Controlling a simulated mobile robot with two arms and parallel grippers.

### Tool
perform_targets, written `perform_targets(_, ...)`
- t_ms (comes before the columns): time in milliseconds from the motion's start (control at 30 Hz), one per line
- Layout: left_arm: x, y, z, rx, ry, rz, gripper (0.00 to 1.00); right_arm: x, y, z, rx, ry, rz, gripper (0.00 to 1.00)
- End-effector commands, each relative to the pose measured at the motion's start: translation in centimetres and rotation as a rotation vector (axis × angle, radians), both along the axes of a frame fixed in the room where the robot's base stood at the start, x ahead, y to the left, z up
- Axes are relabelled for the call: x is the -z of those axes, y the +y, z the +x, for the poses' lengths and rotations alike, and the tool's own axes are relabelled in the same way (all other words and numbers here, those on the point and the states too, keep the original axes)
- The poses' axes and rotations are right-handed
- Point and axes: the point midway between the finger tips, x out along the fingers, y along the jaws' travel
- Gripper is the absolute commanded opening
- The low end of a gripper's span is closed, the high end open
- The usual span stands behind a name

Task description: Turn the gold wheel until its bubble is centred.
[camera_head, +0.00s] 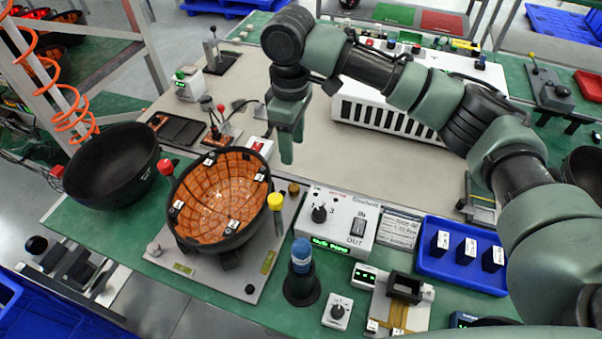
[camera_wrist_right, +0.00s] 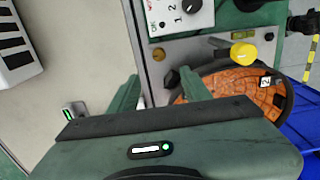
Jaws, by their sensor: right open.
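The gold wheel (camera_head: 293,188) is a small brownish-gold knob at the back right corner of a grey plate (camera_head: 215,285). It also shows in the right wrist view (camera_wrist_right: 158,54), ahead of the fingers. The plate carries a tilted black bowl lined with orange tiles (camera_head: 220,195). A yellow-green strip (camera_head: 267,262) on the plate's right side looks like a level vial; its bubble is too small to read. My right gripper (camera_head: 286,150) points down above and behind the wheel, apart from it. In the wrist view its fingers (camera_wrist_right: 160,92) are spread and empty.
A yellow-topped post (camera_head: 276,200) stands close beside the wheel. A white control box (camera_head: 335,218) is just right of it. A blue-topped cylinder (camera_head: 301,262) and a blue tray (camera_head: 460,255) lie further right. An empty black bowl (camera_head: 112,165) is at left.

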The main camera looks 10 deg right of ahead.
Motion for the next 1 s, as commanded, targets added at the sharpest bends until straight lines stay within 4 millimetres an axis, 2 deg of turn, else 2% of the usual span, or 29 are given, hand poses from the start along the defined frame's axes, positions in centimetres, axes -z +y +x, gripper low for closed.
perform_targets(33,1.2,-0.2,0.5,-0.001,-0.007,-0.003,0.48,1.2,0.0,0.0,-0.001,0.000,0.000,0.48)
perform_targets(167,2.9,-0.3,1.1,-0.002,-0.017,-0.005,0.48,3.0,0.1,0.0,-0.001,0.000,0.000,0.48)
perform_targets(500,6.9,0.0,0.2,-0.002,-0.006,-0.001,0.48,6.9,0.1,-0.1,-0.001,0.000,0.000,0.48)
perform_targets(733,6.9,0.0,0.2,-0.002,-0.006,-0.001,0.48,8.6,0.1,-0.1,0.000,0.001,0.000,0.48)
perform_targets(1000,6.7,0.0,0.3,-0.002,-0.007,-0.002,0.48,12.9,0.0,-0.2,0.001,0.002,-0.001,0.48)
